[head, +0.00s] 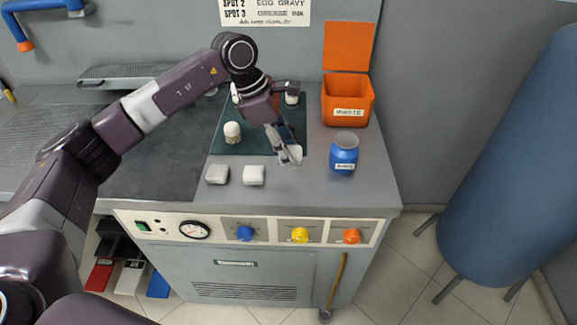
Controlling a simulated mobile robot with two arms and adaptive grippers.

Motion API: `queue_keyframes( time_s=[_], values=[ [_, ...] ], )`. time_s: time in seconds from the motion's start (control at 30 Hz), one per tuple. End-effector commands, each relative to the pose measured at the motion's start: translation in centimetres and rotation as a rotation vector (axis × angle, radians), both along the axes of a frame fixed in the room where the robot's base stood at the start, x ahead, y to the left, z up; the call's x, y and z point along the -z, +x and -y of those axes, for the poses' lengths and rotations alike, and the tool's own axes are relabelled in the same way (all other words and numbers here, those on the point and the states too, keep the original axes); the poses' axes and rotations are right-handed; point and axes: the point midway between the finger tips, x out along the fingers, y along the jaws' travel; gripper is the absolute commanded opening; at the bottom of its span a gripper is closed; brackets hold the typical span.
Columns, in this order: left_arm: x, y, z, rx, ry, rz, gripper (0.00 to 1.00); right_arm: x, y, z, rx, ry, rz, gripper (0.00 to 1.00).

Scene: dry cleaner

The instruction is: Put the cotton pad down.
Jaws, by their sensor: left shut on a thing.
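My left gripper (285,150) reaches down over the right front part of the dark green mat (222,139). It is shut on a small pale cotton pad (293,156), which is partly covered by the fingers. The pad is near the mat's front right edge; I cannot tell whether it touches the surface. Two more white pads, a left one (217,174) and a right one (253,175), lie on the grey worktop in front of the mat. My right gripper is not in view.
An orange bin labelled WASTE (347,112) stands with its lid up at the back right. A blue jar (344,157) stands in front of it. A white-topped bottle (232,132) stands on the mat, with others behind my gripper. The front right worktop is clear.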

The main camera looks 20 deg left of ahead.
Motion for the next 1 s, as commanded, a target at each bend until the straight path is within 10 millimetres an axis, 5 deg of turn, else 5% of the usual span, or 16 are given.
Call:
queue_keyframes(
  time_s=[0.6,0.97,1.0],
  values=[
    [7.1,0.0,0.0,0.001,0.001,-0.001,0.13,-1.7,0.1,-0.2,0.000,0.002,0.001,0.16],
    [7.7,0.0,0.0,0.001,0.000,0.002,0.13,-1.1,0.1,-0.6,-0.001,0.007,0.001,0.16],
    [7.5,0.0,0.0,0.001,0.000,0.002,0.44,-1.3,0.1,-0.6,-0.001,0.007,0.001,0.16]
  ],
)
